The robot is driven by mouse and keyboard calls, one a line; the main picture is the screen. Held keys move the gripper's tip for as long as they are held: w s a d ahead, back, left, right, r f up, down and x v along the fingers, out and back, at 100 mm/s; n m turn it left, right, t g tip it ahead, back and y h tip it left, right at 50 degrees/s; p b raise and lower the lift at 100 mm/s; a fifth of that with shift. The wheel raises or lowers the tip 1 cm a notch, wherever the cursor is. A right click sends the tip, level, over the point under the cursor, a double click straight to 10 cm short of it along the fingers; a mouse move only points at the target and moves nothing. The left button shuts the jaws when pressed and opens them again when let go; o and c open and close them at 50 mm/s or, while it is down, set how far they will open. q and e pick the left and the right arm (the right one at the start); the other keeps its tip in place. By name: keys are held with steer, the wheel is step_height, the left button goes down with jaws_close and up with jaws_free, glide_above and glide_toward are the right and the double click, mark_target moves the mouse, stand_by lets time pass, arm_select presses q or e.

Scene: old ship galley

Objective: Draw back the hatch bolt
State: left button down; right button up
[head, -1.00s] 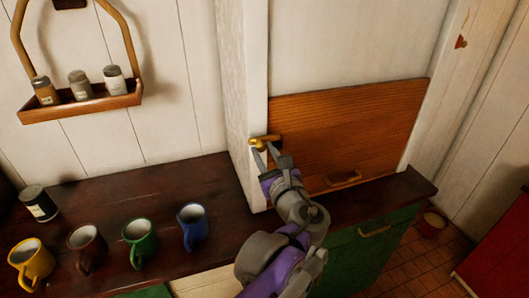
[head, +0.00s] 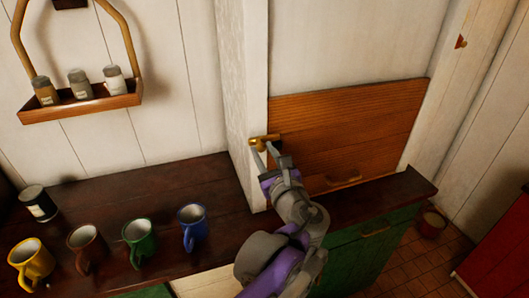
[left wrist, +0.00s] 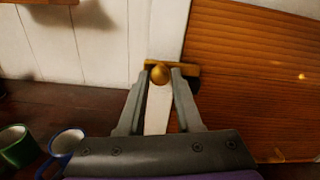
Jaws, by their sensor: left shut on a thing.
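The brass hatch bolt (head: 264,138) lies across the seam between the white post and the left edge of the wooden hatch (head: 350,130). Its round knob (left wrist: 160,75) shows in the left wrist view between my fingertips. My left gripper (head: 265,148) is shut on the knob, one finger on each side. In the left wrist view the bolt's bar (left wrist: 188,68) still overlaps the hatch at its right end. The fingers hide part of the bolt in the head view. My right gripper is not in view.
A dark counter (head: 130,190) runs below the hatch. Several mugs stand on it, with the blue mug (head: 192,226) nearest my arm. A spice shelf (head: 82,105) hangs on the wall. The hatch has a handle (head: 344,180) low down.

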arm_select(q)
steer(key=a, duration=0.1)
steer(key=s+a, duration=0.1)
steer(key=a, duration=0.1)
steer(key=shift+a+p, duration=0.25)
steer(key=shift+p, duration=0.1)
steer(key=c, duration=0.9)
jaws_free()
steer(key=shift+s, duration=0.1)
steer(key=shift+c, duration=0.2)
steer(key=o, duration=0.4)
steer(key=shift+a, duration=0.15)
steer(key=shift+c, duration=0.2)
steer(key=v, duration=1.1)
steer(key=shift+b, duration=0.3)
